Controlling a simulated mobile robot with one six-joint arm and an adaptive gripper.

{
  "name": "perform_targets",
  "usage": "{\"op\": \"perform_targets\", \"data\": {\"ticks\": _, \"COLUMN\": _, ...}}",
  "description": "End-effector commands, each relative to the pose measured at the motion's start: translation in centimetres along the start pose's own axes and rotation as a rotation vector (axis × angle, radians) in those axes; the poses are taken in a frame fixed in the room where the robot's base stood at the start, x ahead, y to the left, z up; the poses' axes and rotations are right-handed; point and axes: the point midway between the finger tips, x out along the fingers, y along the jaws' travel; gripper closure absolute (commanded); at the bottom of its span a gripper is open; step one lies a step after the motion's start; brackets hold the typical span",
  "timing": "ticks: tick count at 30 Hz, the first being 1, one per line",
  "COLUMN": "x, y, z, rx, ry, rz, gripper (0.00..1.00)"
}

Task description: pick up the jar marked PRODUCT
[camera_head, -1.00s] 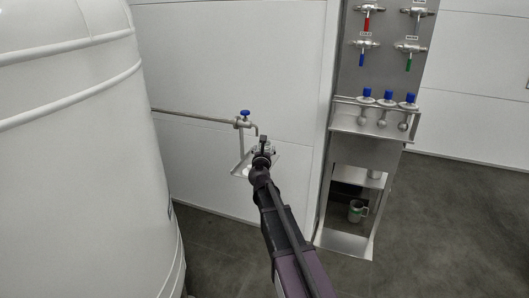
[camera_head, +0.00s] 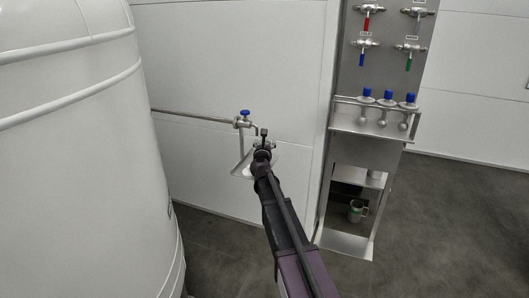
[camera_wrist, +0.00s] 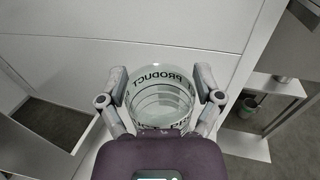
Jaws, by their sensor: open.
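The clear jar with black PRODUCT lettering (camera_wrist: 160,88) shows in the wrist view, between the two open fingers of my gripper (camera_wrist: 160,92). One finger stands on each side of it; I cannot tell whether they touch the glass. In the head view my gripper (camera_head: 262,145) is at the small tray (camera_head: 240,170) under the blue-handled tap (camera_head: 244,115). My arm hides the jar in the head view.
A large white tank (camera_head: 80,150) fills the left. A white wall is close behind the tap. Grey floor at the right is clear.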

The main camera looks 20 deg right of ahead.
Motion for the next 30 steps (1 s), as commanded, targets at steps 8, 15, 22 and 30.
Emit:
{"op": "perform_targets", "data": {"ticks": 8, "x": 0.17, "y": 0.00, "z": 0.00, "rx": 0.000, "ry": 0.000, "rz": 0.000, "gripper": 0.16}}
{"op": "perform_targets", "data": {"ticks": 15, "x": 0.15, "y": 0.00, "z": 0.00, "rx": 0.000, "ry": 0.000, "rz": 0.000, "gripper": 0.16}}
{"op": "perform_targets", "data": {"ticks": 22, "x": 0.15, "y": 0.01, "z": 0.00, "rx": 0.000, "ry": 0.000, "rz": 0.000, "gripper": 0.61}}
{"op": "perform_targets", "data": {"ticks": 30, "x": 0.16, "y": 0.01, "z": 0.01, "rx": 0.000, "ry": 0.000, "rz": 0.000, "gripper": 0.95}}
